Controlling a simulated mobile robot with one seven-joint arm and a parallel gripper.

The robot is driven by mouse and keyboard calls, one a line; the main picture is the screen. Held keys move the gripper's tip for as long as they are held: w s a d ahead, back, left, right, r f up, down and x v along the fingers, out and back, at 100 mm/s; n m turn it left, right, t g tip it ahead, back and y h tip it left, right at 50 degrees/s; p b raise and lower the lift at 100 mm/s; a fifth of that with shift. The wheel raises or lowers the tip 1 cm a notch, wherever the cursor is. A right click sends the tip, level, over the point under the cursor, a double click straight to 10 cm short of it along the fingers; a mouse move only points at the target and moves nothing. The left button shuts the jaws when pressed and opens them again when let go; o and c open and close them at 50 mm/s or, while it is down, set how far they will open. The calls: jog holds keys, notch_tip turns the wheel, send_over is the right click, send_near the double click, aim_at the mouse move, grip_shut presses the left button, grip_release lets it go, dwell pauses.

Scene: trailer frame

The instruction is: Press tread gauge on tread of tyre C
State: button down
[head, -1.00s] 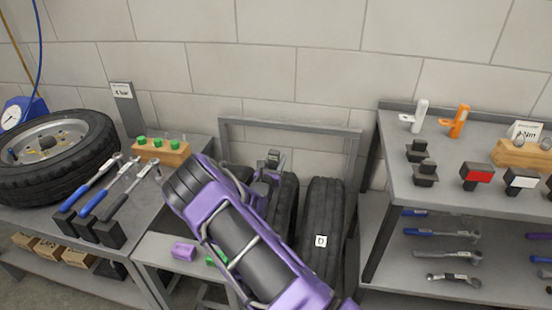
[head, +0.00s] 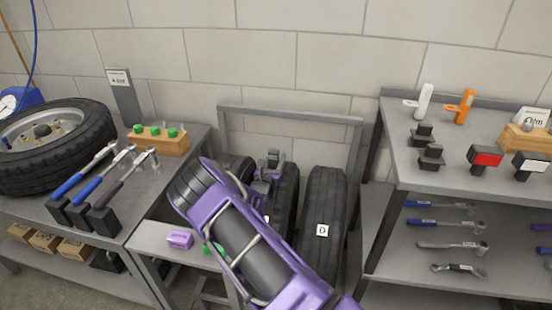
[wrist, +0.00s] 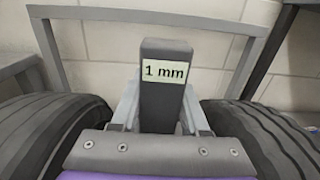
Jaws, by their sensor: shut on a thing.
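My gripper (head: 268,176) is shut on the tread gauge (head: 273,158), a dark upright block. In the wrist view the gauge (wrist: 163,105) stands between the fingers, with a "1 mm" label facing the camera. In the head view the gripper and gauge are at the upper part of the middle tyre (head: 286,200), whose label is mostly covered by my arm. Whether the gauge touches the tread is hidden. Tyre D (head: 324,205) stands just right of it. Another tyre (head: 238,168) shows partly behind my arm on the left. No letter C is readable.
A grey rack frame (head: 300,112) stands behind the tyres. At left, a bench holds a wheel (head: 50,150), wrenches and a wooden block (head: 160,144). A shelf (head: 400,175) with tools stands at right. A purple block (head: 180,239) lies on the low table.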

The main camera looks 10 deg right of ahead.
aim_at(275, 150)
jog(key=shift+f, duration=0.75)
dwell(1.8)
jog(key=shift+r+p, duration=2.3)
jog(key=shift+r, duration=0.85)
